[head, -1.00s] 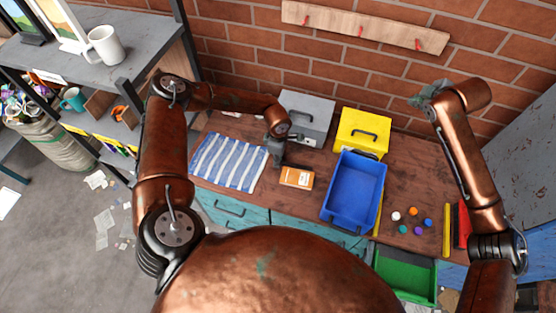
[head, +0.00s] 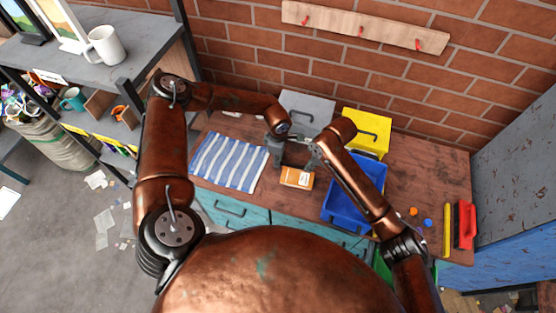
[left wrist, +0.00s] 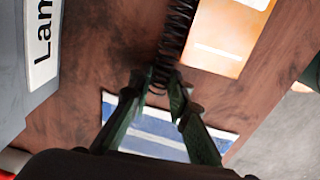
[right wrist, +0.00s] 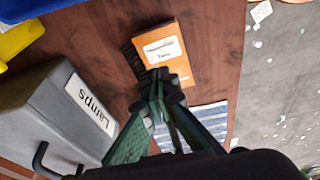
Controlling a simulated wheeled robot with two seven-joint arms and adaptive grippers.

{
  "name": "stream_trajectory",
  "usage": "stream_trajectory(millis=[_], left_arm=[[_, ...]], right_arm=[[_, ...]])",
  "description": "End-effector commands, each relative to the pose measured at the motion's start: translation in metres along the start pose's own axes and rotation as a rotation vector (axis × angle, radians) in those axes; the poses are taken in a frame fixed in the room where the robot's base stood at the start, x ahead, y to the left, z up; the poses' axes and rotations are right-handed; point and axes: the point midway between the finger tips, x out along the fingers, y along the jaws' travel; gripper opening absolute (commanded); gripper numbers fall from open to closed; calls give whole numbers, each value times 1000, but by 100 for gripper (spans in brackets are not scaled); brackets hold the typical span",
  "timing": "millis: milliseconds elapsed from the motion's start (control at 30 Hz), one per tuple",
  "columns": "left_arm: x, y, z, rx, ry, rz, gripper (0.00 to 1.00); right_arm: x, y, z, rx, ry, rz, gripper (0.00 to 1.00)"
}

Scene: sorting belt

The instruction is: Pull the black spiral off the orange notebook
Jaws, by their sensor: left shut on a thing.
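The orange notebook (head: 297,178) with a white label lies on the workbench between the striped cloth and the blue bin. It also shows in the left wrist view (left wrist: 228,32) and the right wrist view (right wrist: 172,66). Its black spiral (left wrist: 176,30) runs along one long edge. My left gripper (left wrist: 160,82) is shut on the near end of the spiral. My right gripper (right wrist: 160,76) is over the notebook's near end in its wrist view; whether it touches is unclear. Its fingertips look close together, but I cannot tell whether they are shut.
A blue-and-white striped cloth (head: 229,162) lies left of the notebook. A grey "Lamps" box (right wrist: 58,112) and a yellow box (head: 364,128) stand behind. The blue bin (head: 343,212) is right, partly under my right arm. Small balls (head: 413,211) lie farther right.

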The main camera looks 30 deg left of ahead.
Motion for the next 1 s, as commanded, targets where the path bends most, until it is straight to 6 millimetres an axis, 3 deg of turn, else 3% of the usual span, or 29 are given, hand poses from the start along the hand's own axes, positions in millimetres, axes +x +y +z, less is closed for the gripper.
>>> stream_trajectory(millis=[200,700,1000], left_arm=[[0,0,0,0,0,0,0],[0,0,0,0,0,0,0],[0,0,0,0,-1,0,0]], right_arm=[[12,-13,-8,-6,-3,-27,0],[63,-14,6,-6,-4,-26,0],[72,-14,8,-6,-4,-25,0]])
